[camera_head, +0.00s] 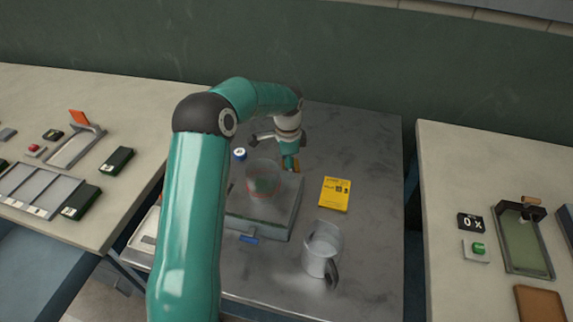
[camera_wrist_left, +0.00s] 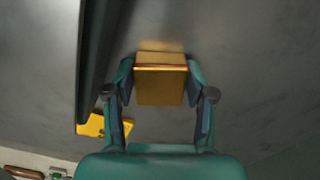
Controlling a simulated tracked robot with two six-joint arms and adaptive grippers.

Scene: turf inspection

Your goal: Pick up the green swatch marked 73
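Two dark green blocks with small white labels lie on the left table: one (camera_head: 117,160) towards the back, one (camera_head: 81,202) beside a grey slotted tray. Their numbers are too small to read, so I cannot tell which is marked 73. My left gripper (camera_head: 290,160) points down over the middle metal table, away from both. In the left wrist view its fingers (camera_wrist_left: 160,85) press against both sides of an orange-yellow block (camera_wrist_left: 160,88) with a thin red line, close to the metal surface. My right gripper is not in view.
On the metal table are a glass vessel (camera_head: 263,178) on a grey platform (camera_head: 262,222), a yellow booklet (camera_head: 335,194) and a clear jug (camera_head: 320,255). The slotted tray (camera_head: 38,189) is on the left table. A gap separates the metal table from the right table.

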